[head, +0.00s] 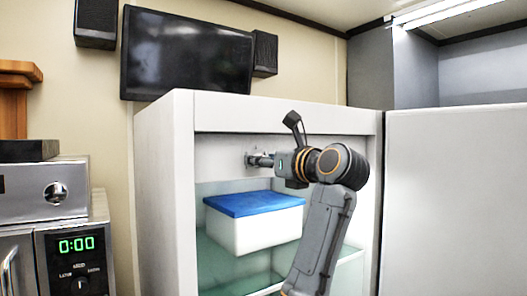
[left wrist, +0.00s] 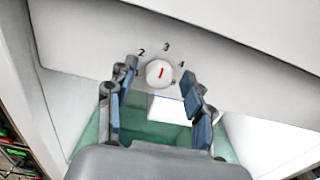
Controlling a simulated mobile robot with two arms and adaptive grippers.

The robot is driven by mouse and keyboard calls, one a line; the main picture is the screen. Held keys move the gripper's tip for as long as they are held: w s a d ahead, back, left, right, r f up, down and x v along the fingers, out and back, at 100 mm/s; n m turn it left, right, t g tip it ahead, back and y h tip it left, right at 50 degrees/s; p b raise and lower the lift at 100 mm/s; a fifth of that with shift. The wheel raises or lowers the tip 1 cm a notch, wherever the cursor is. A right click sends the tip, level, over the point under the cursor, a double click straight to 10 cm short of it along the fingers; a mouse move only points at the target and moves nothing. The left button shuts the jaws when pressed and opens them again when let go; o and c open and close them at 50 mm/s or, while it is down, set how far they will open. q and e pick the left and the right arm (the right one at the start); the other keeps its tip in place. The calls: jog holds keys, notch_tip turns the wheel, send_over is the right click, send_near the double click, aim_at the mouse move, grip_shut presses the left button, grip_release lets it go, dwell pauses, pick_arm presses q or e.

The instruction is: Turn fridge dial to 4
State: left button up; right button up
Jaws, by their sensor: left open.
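The fridge dial (left wrist: 157,73) is a round white knob with a red mark, on the white panel inside the open fridge (head: 164,190). The numerals 2, 3 and 4 show around it in the left wrist view. The red mark runs roughly up and down, with its upper end nearest the 3; its exact setting is hard to tell. My left gripper (head: 258,160) reaches into the fridge, facing this panel. Its fingers are open, one on each side of the dial, with visible gaps. In the head view the gripper hides the dial. My right gripper is not in view.
A white box with a blue lid (head: 254,204) sits on a glass shelf below my left gripper. The fridge door (head: 455,200) stands open at the right. A microwave (head: 78,262) is at the left, and a screen (head: 185,55) hangs above.

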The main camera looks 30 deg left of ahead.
pick_arm(q)
jog(key=shift+w+a, duration=0.1)
jog(key=shift+a, duration=0.2)
grip_shut()
